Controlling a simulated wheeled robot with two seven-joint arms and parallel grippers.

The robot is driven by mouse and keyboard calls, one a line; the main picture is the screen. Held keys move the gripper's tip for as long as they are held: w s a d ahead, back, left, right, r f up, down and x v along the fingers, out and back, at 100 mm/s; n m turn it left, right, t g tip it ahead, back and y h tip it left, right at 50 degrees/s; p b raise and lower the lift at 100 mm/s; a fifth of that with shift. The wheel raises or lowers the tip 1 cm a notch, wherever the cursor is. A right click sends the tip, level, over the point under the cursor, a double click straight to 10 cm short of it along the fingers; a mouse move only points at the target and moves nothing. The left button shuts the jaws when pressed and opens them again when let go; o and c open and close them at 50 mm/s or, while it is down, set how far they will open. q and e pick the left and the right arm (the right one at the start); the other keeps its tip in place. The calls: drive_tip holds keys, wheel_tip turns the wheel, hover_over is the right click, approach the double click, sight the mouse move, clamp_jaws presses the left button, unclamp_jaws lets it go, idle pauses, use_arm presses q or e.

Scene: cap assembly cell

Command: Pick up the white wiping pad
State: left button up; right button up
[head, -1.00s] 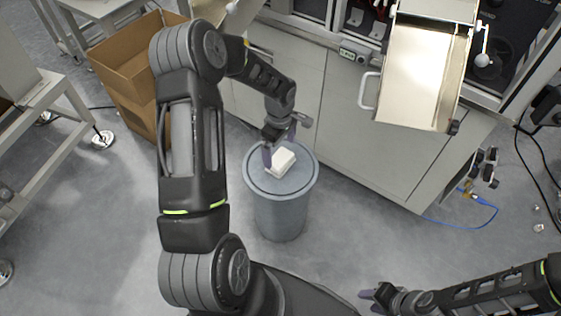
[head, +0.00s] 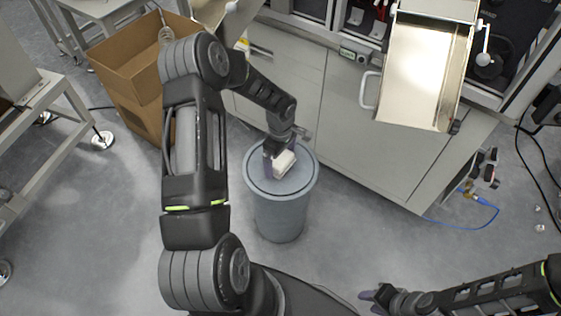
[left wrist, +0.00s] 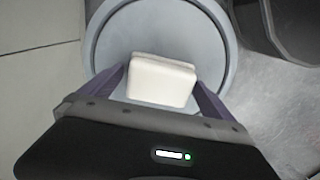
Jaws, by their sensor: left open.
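The white wiping pad (head: 284,165) is a small pale block at the top of a round grey bin (head: 302,186). My left gripper (head: 277,159) is open and reaches down at the pad from above. In the left wrist view the pad (left wrist: 161,82) sits between the two purple fingers of the left gripper (left wrist: 160,85), with narrow gaps at its sides. The pad's far side is partly hidden by the gripper in the head view. My right gripper (head: 374,299) is low at the bottom of the head view, far from the pad; its opening is unclear.
A grey cabinet (head: 345,140) stands right behind the bin, with a metal chute (head: 420,75) above it. An open cardboard box (head: 128,75) is at the back left. A blue hose (head: 480,222) lies on the floor at right. Floor around the bin's front is clear.

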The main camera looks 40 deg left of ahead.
sight(281, 158)
use_arm(q)
drive_tip(key=c, duration=1.3)
drive_tip(key=shift+o, duration=0.2)
wheel_tip(281, 158, up, 10)
drive_tip(key=shift+p, duration=0.6)
drive_tip(key=o, duration=0.9)
drive_tip(key=c, duration=0.7)
drive_tip(key=shift+o, duration=0.2)
